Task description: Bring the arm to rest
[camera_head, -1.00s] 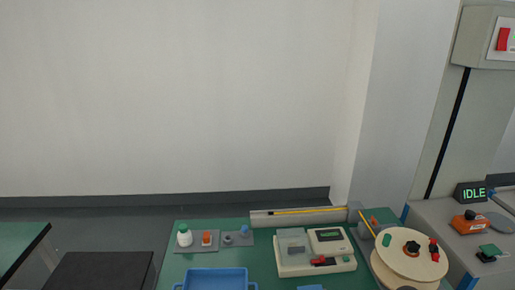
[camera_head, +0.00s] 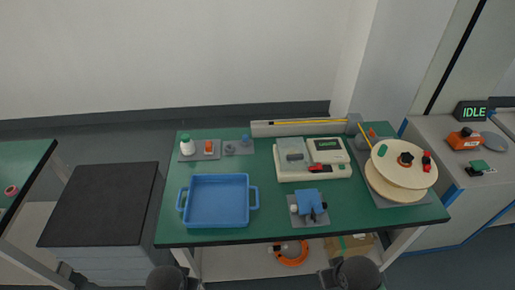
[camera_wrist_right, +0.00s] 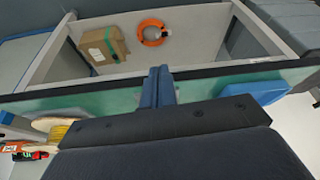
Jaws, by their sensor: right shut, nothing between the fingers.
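My right gripper (camera_wrist_right: 160,85) shows in the right wrist view with its two dark fingers pressed together, shut and empty. Beyond the fingertips lie the table's front edge and the lower shelf, and nothing touches the fingers. In the head view only dark parts of my arms show at the bottom edge, and neither gripper can be seen. My left gripper is in no view.
The green table (camera_head: 270,228) holds a blue tray (camera_head: 218,222), a white measuring device (camera_head: 325,172), a blue tool (camera_head: 309,202) and a cable reel (camera_head: 400,165). An orange coil (camera_wrist_right: 152,32) and a carton (camera_wrist_right: 104,46) sit below. A dark cabinet (camera_head: 103,200) stands left.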

